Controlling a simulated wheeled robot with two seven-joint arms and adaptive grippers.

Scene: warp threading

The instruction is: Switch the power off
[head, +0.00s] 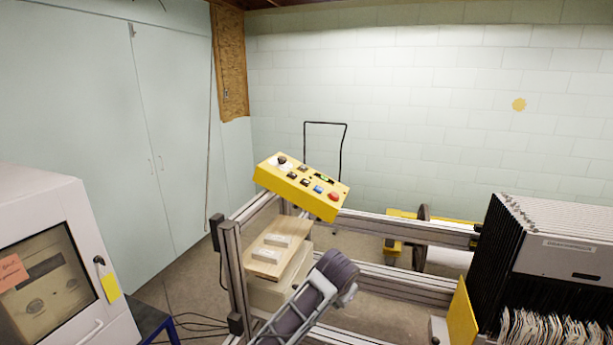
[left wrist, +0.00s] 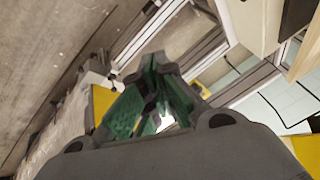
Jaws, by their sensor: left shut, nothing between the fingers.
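The yellow control box (head: 300,190) stands tilted on the machine frame in the middle of the head view. It has a dark knob (head: 282,160) on a pale plate at its left end. Small dark switches, a green button, a blue button (head: 318,189) and a red button (head: 334,197) follow to the right. Labels are too small to read. My left gripper (head: 339,272) is below and in front of the box, apart from it. In the left wrist view its green-padded fingers (left wrist: 153,88) are shut and empty. My right gripper is not in view.
Metal frame rails (head: 400,230) run behind and beside my left gripper. A wooden board (head: 273,252) with two pale blocks lies below the box. A stack of dark frames (head: 545,250) stands at right, a grey cabinet (head: 50,260) at left. The space above the box is clear.

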